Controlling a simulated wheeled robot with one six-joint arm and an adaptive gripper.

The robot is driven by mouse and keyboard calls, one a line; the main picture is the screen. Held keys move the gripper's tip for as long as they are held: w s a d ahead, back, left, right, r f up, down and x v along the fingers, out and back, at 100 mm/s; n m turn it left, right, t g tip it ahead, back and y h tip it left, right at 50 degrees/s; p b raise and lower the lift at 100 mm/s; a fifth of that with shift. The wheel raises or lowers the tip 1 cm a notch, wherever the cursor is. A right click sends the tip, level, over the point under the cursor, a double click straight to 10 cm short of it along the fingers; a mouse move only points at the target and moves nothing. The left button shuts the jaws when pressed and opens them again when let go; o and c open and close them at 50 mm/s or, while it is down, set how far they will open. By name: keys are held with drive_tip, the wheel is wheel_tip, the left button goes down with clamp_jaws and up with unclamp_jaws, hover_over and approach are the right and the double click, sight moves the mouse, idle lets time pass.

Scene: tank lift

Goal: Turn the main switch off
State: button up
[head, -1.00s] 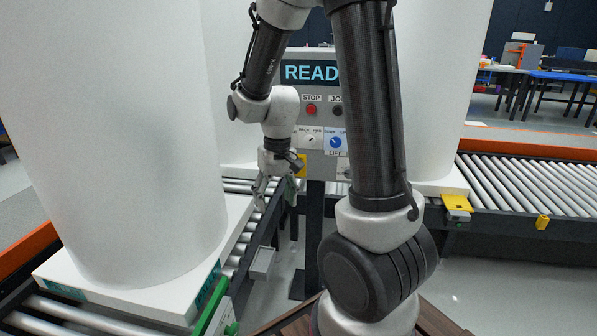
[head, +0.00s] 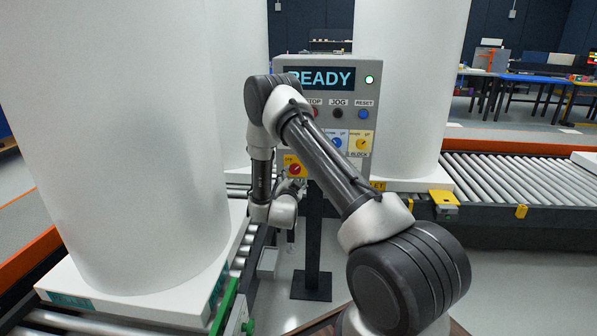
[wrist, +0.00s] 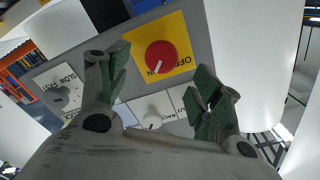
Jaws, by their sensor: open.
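The main switch is a red rotary knob (head: 295,170) on a yellow plate, low on the left of the grey control panel (head: 374,98). In the wrist view the red knob (wrist: 161,57) faces me, with a white pointer line towards its lower left and OFF and ON lettering on the plate. In the head view my arm hides part of the panel.
The panel also has a READY display (head: 322,78), a lit green lamp (head: 369,79), a blue reset button (head: 363,114), a blue lift knob (head: 337,142) and a yellow-plated block knob (head: 362,143). A large white tank (head: 120,150) stands close on the left. Roller conveyors (head: 520,180) flank the panel.

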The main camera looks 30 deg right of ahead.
sight(295, 174)
drive_tip(key=x, duration=0.7)
drive_tip(key=shift+w+d+r, duration=0.1)
drive_tip(key=shift+w+d, duration=0.05)
drive_tip(key=shift+w, duration=0.15)
drive_tip(key=c, duration=1)
